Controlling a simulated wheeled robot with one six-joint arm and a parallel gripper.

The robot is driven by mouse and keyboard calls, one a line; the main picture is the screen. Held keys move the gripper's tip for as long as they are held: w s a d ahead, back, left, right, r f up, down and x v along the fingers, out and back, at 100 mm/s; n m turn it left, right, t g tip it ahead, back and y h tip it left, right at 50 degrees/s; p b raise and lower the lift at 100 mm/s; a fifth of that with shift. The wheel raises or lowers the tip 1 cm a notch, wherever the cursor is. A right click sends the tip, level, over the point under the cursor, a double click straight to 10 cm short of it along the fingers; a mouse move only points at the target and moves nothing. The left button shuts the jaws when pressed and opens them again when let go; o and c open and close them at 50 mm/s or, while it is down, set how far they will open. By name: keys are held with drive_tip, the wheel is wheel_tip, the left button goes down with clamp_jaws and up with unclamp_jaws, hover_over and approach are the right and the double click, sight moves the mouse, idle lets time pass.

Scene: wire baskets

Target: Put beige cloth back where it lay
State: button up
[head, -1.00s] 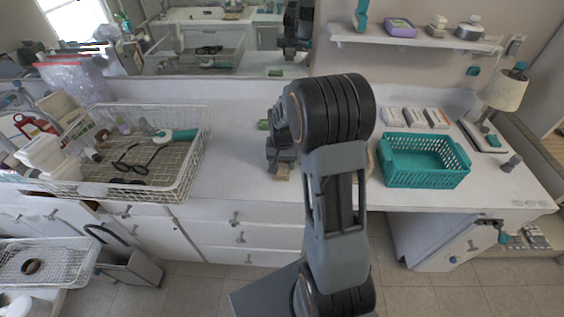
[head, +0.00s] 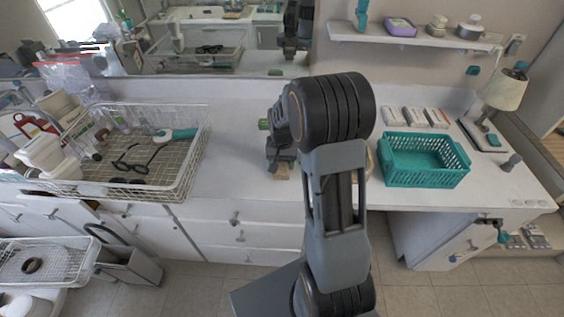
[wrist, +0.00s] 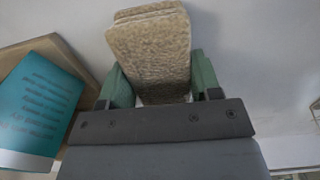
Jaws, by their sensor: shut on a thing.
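The beige cloth (wrist: 150,45) is a folded, thick, rough-textured piece in the wrist view. It sits between the two green fingers of my gripper (wrist: 155,84), which is shut on it. In the head view only a small beige bit of the cloth (head: 282,172) shows below my gripper (head: 281,164), over the white counter. My arm hides part of the area. I cannot tell whether the cloth touches the counter.
A white wire basket (head: 190,172) with glasses and other items stands left on the counter (head: 235,180). A teal basket (head: 425,180) stands to the right, with several small boxes (head: 415,117) behind it. A teal printed item (wrist: 38,105) lies left in the wrist view. Counter left of my gripper is clear.

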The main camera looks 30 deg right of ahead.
drive_tip(key=shift+f+b, duration=0.45)
drive_tip(key=shift+f, duration=0.2)
idle(0.3)
drive_tip(key=o, duration=0.9)
drive_tip(key=shift+r, duration=0.2)
drive_tip(key=shift+r+p, duration=3)
drive_tip(key=shift+r, duration=0.9)
wheel_tip(320, 180, up, 14)
drive_tip(key=shift+f, duration=0.15)
